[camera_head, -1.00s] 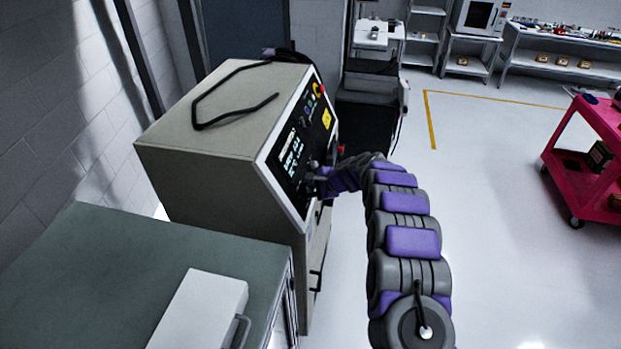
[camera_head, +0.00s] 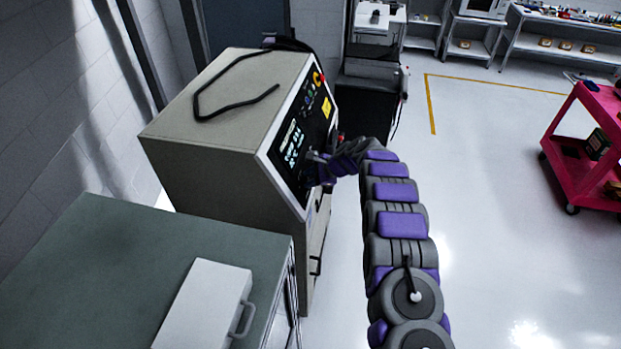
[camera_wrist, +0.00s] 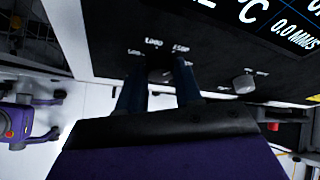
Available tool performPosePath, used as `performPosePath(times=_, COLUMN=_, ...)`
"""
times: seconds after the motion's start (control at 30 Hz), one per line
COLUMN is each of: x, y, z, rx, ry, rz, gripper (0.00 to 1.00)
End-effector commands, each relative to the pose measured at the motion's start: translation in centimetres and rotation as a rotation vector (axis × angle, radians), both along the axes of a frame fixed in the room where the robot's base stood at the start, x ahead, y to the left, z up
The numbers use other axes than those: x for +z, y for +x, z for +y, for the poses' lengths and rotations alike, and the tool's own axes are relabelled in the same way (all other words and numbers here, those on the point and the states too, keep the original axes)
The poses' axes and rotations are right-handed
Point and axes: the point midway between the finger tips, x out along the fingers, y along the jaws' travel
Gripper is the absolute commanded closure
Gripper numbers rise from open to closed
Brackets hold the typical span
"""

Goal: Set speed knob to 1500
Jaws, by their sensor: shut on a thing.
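The control panel (camera_head: 287,172) is a dark face on the slanted front of a beige machine (camera_head: 205,130). Its lit display (camera_head: 292,143) also shows in the wrist view (camera_wrist: 270,14), with "°C" and "0.0 MM/S" readable. My gripper (camera_head: 314,164) is at the lower part of the panel. In the wrist view my gripper (camera_wrist: 160,78) has its two dark fingers either side of a small knob (camera_wrist: 160,73), shut on it and partly hiding it. Small white labels surround this knob, too blurred to read surely. A second, grey knob (camera_wrist: 243,84) sits apart to the right.
A green-grey cabinet (camera_head: 110,255) with a white box (camera_head: 203,305) on it stands near left. A red emergency button (camera_head: 317,78) is at the panel's far end. A pink cart (camera_head: 590,140) stands right. The white floor between is clear.

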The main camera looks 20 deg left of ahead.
Motion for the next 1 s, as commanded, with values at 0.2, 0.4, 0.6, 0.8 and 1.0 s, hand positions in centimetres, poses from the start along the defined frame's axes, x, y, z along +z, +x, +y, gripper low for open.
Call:
performPosePath(times=0.2, x=-0.4, y=-0.2, z=-0.1, rx=0.002, ry=-0.005, rz=0.004, gripper=0.54)
performPosePath(times=0.4, x=0.0, y=-0.4, z=-0.1, rx=0.002, ry=-0.002, rz=0.000, gripper=0.40)
performPosePath(times=0.6, x=0.2, y=-0.3, z=-0.3, rx=0.001, ry=0.000, rz=-0.002, gripper=0.40)
performPosePath(times=0.8, x=1.1, y=-0.3, z=-1.1, rx=-0.001, ry=0.002, rz=-0.004, gripper=0.40)
performPosePath(times=1.0, x=3.3, y=-0.8, z=-2.9, rx=-0.001, ry=0.001, rz=-0.004, gripper=0.40)
